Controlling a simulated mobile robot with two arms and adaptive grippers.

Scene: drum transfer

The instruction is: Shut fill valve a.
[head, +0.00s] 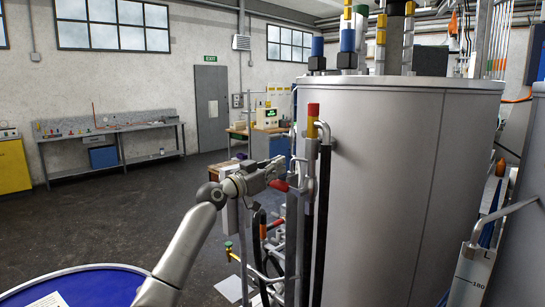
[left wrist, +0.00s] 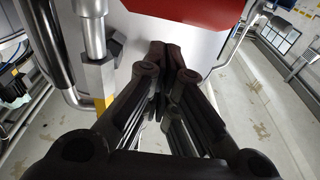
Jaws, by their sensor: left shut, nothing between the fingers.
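My left gripper (head: 278,168) is at the pipework beside the large grey tank (head: 400,180), with its fingers together and empty. A red valve handle (head: 279,186) shows just below the fingers in the head view. In the left wrist view the closed fingers (left wrist: 172,60) point at a pale surface, below a large red part (left wrist: 190,8). A metal pipe fitting (left wrist: 94,35) stands to their left. Whether the fingers touch the red part is unclear. I cannot read a label that marks fill valve a. My right gripper is out of view.
A blue drum (head: 80,285) stands at the lower left. Vertical pipes and a black hose (head: 321,220) run along the tank's left side. A red and yellow fitting (head: 313,118) sits above the gripper. The dark floor (head: 110,210) toward the workbench (head: 110,135) is open.

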